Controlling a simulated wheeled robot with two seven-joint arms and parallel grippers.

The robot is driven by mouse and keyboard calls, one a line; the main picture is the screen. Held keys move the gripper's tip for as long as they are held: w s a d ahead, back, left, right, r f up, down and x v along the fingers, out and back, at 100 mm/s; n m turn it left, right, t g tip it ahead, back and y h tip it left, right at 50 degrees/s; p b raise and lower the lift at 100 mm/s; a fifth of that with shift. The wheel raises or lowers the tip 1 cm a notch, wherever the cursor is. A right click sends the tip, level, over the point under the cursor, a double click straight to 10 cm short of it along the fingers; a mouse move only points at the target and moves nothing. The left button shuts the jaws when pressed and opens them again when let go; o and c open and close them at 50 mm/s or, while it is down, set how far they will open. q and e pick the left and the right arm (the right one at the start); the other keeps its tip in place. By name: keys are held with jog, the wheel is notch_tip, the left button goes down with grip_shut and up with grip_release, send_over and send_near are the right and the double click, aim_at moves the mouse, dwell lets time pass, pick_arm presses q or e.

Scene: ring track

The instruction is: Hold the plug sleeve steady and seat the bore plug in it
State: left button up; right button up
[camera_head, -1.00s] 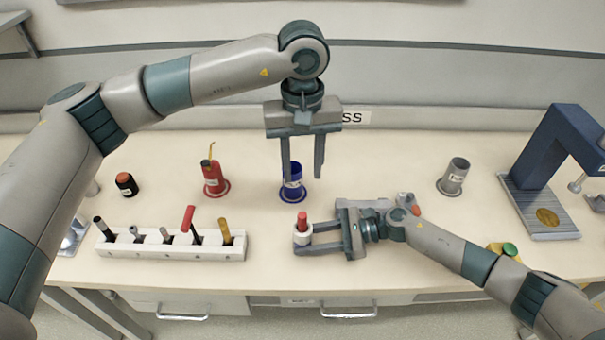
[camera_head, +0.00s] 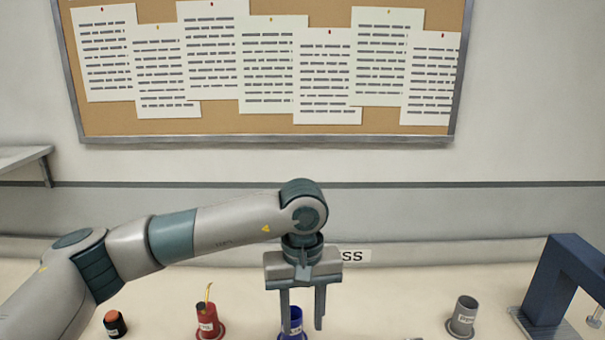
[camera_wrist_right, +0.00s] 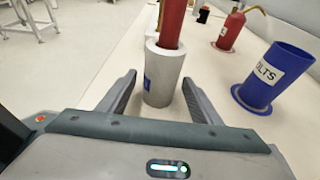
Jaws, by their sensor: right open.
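The plug sleeve (camera_wrist_right: 163,84), a pale grey tube with a blue mark, stands upright on the bench in the right wrist view. The red bore plug (camera_wrist_right: 172,25) rises out of its top, its upper end cut off by the frame; its depth inside is hidden. My right gripper (camera_wrist_right: 159,88) is open, with one finger on each side of the sleeve and a visible gap at the left. My left gripper (camera_head: 303,318) hangs with its fingers pointing down and apart, empty, in front of the blue cup. Sleeve and plug are outside the head view.
The head view shows a black-and-orange jar (camera_head: 115,324), a grey cup (camera_head: 463,316), a blue press (camera_head: 552,285) and a notice board (camera_head: 270,125).

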jog(key=v, duration=1.2)
jog(key=shift+s+f, duration=0.1)
